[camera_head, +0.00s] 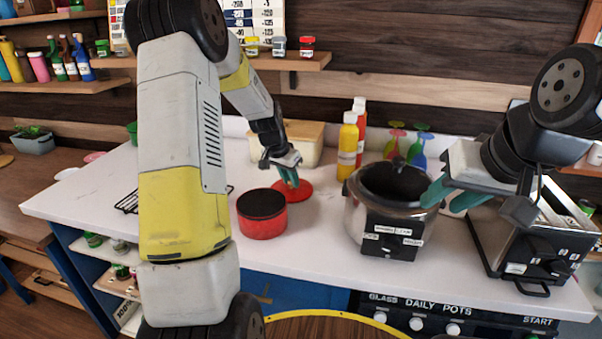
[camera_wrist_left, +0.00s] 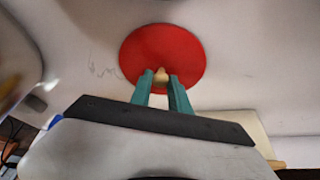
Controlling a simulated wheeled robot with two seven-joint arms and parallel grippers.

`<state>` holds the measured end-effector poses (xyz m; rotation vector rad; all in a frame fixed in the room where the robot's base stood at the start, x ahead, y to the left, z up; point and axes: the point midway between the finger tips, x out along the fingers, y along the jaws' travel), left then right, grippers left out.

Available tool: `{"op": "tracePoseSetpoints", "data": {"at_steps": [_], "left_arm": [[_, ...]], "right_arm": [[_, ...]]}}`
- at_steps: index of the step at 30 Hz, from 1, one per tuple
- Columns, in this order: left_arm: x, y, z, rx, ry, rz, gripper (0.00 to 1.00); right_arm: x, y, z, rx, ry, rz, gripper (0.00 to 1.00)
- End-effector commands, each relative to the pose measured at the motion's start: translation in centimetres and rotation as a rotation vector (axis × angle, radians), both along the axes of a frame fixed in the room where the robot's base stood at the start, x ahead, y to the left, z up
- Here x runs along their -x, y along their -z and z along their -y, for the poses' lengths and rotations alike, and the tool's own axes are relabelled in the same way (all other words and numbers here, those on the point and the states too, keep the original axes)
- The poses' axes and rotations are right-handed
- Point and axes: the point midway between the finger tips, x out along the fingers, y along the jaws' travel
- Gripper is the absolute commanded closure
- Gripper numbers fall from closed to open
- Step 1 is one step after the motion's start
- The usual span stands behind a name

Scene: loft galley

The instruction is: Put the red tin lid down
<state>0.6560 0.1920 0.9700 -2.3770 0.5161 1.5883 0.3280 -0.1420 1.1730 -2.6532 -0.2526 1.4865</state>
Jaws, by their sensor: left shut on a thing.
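The red tin lid (camera_head: 304,190) is a flat red disc with a small tan knob. It is at or just above the white counter, behind and right of the red tin; I cannot tell if it touches the counter. My left gripper (camera_head: 292,180) is shut on the knob of the lid, and the left wrist view shows its teal fingers (camera_wrist_left: 161,84) on both sides of the knob over the red disc (camera_wrist_left: 160,45). The red tin (camera_head: 262,222) stands uncovered with a dark inside. My right gripper (camera_head: 448,194) is empty, its teal fingers apart over the pot's right rim.
A toaster (camera_head: 525,245) is at the far right. A yellow bottle (camera_head: 347,145) and a wooden box (camera_head: 300,140) stand behind the lid. The counter (camera_head: 315,240) is clear between tin and pot.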

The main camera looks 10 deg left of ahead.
Motion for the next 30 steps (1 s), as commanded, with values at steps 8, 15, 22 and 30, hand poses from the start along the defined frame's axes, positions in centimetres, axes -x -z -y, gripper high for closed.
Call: {"op": "tracePoseSetpoints", "data": {"at_steps": [8, 15, 22, 30], "left_arm": [[0.0, 0.2, 0.0, 0.000, 0.000, 0.000, 0.72], [0.0, 0.2, 0.0, 0.000, 0.000, 0.000, 0.56], [0.0, -0.3, 0.0, 0.000, 0.000, 0.001, 0.56], [1.6, -4.7, -0.8, -0.001, -0.001, 0.005, 0.56]], "right_arm": [[0.0, 0.0, 0.0, 0.000, 0.000, 0.000, 0.64], [0.0, 0.0, 0.0, 0.000, 0.000, 0.000, 0.64], [0.0, 0.0, 0.0, 0.000, 0.000, 0.000, 0.64], [0.0, 0.0, 0.0, 0.000, 0.000, 0.000, 0.64]]}}
